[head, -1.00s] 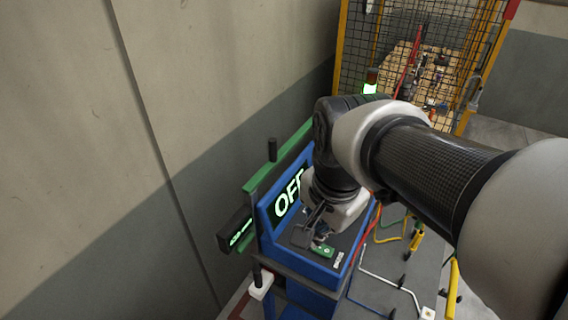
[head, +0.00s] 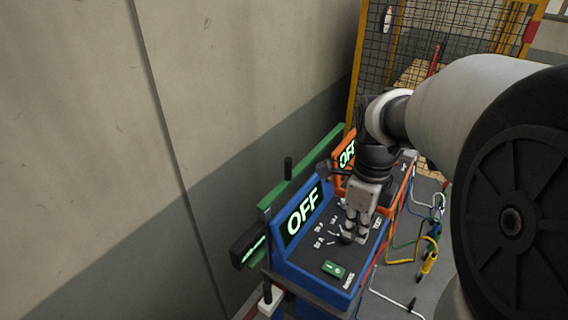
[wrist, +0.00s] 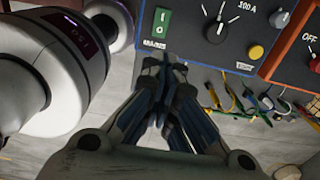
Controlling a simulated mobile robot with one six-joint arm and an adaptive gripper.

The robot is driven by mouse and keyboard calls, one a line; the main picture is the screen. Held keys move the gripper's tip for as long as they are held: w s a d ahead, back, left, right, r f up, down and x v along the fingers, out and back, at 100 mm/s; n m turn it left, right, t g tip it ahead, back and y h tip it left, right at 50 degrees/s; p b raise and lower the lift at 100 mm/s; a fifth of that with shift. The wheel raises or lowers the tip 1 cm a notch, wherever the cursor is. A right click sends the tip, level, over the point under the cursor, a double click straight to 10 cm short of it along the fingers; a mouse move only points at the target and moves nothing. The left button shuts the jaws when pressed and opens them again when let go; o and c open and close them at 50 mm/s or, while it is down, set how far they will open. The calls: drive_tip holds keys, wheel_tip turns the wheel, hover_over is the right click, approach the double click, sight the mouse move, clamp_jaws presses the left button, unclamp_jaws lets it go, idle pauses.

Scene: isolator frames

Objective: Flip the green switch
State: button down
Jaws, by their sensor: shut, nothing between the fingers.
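The green switch (head: 334,269) is a rocker at the near end of the blue box's dark sloping top. In the wrist view the green switch (wrist: 161,24) shows I and O marks, and nothing covers it. The blue box's display (head: 303,214) reads OFF. My gripper (head: 350,240) is shut and empty, over the panel beyond the switch in the head view, close to the black knob. In the wrist view my gripper's fingers (wrist: 164,62) meet just below the panel's edge in the picture. I cannot tell whether they touch anything.
The wrist view shows a black knob (wrist: 218,30) and a yellow button (wrist: 256,52) beside the switch. An orange box (head: 345,150), also reading OFF, stands behind the blue one. Coloured cables (head: 428,245) lie at right. A wall (head: 215,100) closes the left; a mesh cage (head: 455,45) stands behind.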

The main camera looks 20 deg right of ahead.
sight(344, 276)
wheel_tip(344, 276, down, 14)
drive_tip(key=b, duration=0.4)
drive_tip(key=shift+b, duration=0.35)
drive_tip(key=shift+s+f, duration=0.15)
drive_tip(key=shift+f, duration=0.2)
drive_tip(key=shift+r+p, duration=0.7)
drive_tip(key=shift+r, duration=0.15)
